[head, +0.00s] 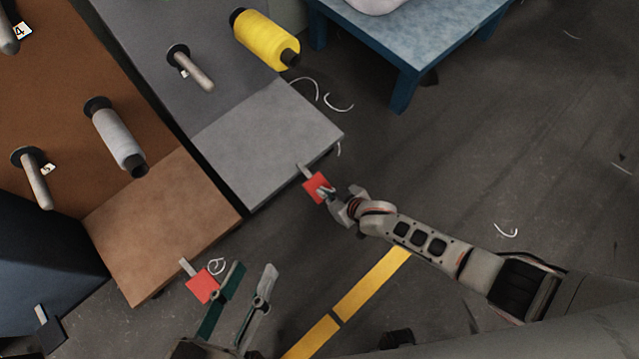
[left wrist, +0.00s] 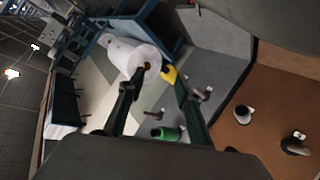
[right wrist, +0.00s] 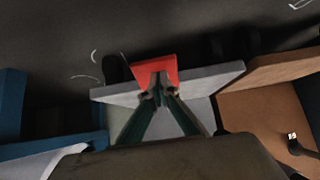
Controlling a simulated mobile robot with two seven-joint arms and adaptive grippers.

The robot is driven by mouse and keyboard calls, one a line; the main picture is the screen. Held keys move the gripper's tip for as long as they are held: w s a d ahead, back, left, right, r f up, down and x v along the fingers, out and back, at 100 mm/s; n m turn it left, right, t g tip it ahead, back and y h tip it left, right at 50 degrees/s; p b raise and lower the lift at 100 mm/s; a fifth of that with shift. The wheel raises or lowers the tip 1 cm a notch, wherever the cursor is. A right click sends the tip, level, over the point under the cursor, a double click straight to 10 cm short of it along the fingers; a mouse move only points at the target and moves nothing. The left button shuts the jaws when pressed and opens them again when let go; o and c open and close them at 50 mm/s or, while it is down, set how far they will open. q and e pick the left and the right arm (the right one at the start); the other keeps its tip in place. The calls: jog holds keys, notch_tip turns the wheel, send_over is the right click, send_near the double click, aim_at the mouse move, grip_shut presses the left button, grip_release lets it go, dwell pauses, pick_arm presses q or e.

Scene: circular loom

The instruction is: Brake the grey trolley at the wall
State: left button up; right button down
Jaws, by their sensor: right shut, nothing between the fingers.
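The grey trolley (head: 285,130) stands in the upper middle of the head view, with a red brake pedal (head: 316,186) on a short arm at its lower edge. My right gripper (head: 329,193) is shut and empty, its tips at the pedal. In the right wrist view the closed tips (right wrist: 160,90) overlap the red pedal (right wrist: 155,69); I cannot tell whether they press it or how far down it is. My left gripper (head: 254,270) is open and empty, away from the grey trolley, its fingers near the brown trolley's red pedal (head: 202,286).
The brown trolley (head: 160,220) stands left of the grey one across a narrow gap. A yellow spool (head: 264,40) and a bare peg (head: 192,70) are on the grey trolley. A blue table (head: 430,45) stands at the back. Open floor lies to the right.

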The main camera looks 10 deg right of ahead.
jog(key=shift+s+d+f, duration=0.1)
jog(key=shift+d+f, duration=0.15)
pick_arm(q)
jog(key=shift+d+r+n, duration=0.3)
jog(key=shift+d, duration=0.15)
